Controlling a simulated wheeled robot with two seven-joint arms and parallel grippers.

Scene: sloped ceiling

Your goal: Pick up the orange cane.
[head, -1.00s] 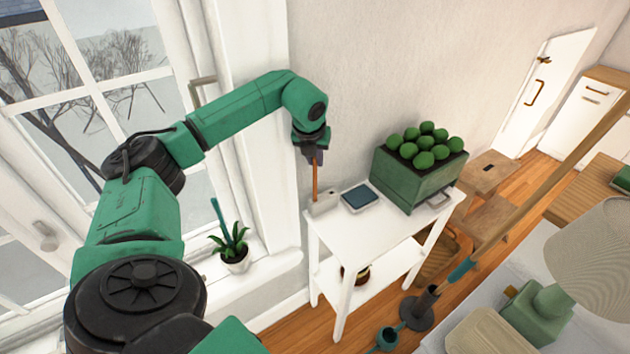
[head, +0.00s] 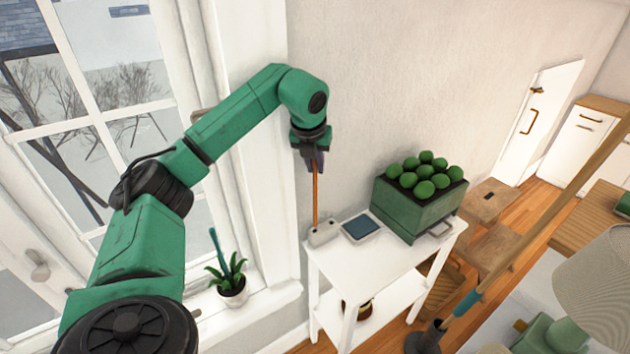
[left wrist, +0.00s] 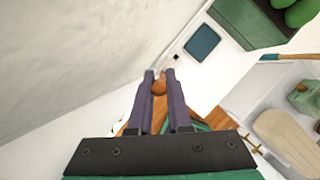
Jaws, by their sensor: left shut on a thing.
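The orange cane (head: 316,205) is a thin upright orange-brown stick. It stands over a small pale holder (head: 323,232) on the white side table. My left gripper (head: 317,165) is shut on the cane's upper part, above the holder. In the left wrist view the cane's rounded orange-brown top (left wrist: 159,87) sits between the two dark fingers of the left gripper (left wrist: 160,75). The cane's lower end meets the holder in the picture; I cannot tell how much of it is inside. My right gripper is not in view.
The white side table (head: 385,262) also bears a dark blue flat item (head: 361,229) and a green crate (head: 405,214) of round green things. A potted plant (head: 231,285) stands on the windowsill to the left. The wall is close behind the cane.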

